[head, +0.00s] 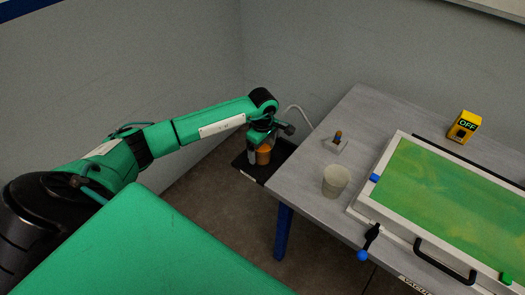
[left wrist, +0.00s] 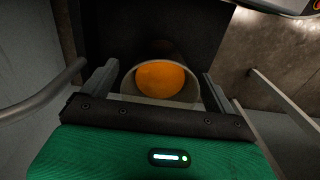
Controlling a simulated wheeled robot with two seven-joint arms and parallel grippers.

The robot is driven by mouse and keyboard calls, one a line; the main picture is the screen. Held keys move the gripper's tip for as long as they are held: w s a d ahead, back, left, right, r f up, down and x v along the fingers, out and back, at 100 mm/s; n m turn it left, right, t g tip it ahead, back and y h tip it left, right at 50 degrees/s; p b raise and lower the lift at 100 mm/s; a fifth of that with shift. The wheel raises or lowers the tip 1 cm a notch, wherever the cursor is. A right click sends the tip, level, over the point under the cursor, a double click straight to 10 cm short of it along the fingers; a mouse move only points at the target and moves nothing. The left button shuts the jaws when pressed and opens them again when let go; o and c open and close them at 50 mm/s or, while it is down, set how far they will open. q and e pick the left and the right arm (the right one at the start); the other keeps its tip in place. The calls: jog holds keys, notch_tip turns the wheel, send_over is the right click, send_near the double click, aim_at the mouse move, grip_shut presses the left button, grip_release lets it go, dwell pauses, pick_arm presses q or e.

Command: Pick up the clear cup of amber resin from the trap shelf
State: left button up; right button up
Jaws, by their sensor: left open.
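The clear cup of amber resin (head: 264,155) stands on the dark trap shelf (head: 249,172) at the left end of the table. In the left wrist view the cup (left wrist: 161,82) shows from above, with orange resin inside its pale rim. My left gripper (head: 258,146) is at the cup, reaching in from the left. In the left wrist view my left gripper (left wrist: 160,85) is open, with one finger on each side of the cup and a gap at each side. The gripper partly hides the cup in the head view. My right gripper is not in view.
A grey table (head: 300,185) carries an empty-looking pale cup (head: 336,180), a small stand with an amber piece (head: 337,141), a white-framed green panel (head: 450,200) and a yellow OFF box (head: 464,126).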

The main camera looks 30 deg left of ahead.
pick_arm(q)
notch_tip(320, 180, down, 2)
jog(key=shift+c, duration=0.2)
jog(key=c, duration=1)
jog(key=shift+r, duration=0.1)
